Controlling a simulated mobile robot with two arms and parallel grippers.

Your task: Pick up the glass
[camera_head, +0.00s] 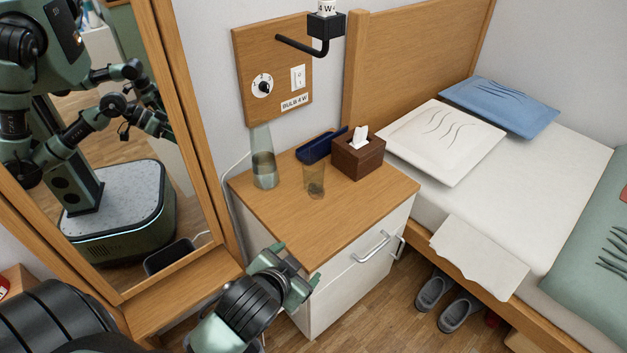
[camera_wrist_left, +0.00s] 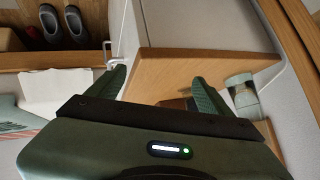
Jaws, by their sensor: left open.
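The glass (camera_head: 314,180) is a small clear tumbler standing upright on the wooden top of the bedside cabinet (camera_head: 290,225). It stands in front of the tissue box and to the right of a taller glass carafe (camera_head: 264,170). My left gripper (camera_head: 303,281) is open and empty by the cabinet's front left edge, nearer to me than the glass and apart from it. In the left wrist view its two fingers (camera_wrist_left: 160,88) are spread by the cabinet top (camera_wrist_left: 185,68). I cannot make out the tumbler surely there. My right gripper is not directly in view.
A brown tissue box (camera_head: 358,158) and a dark blue case (camera_head: 321,145) stand behind the glass. A mirror (camera_head: 150,215) at left reflects my body. The bed (camera_head: 530,190) is at right. The front of the cabinet top is clear.

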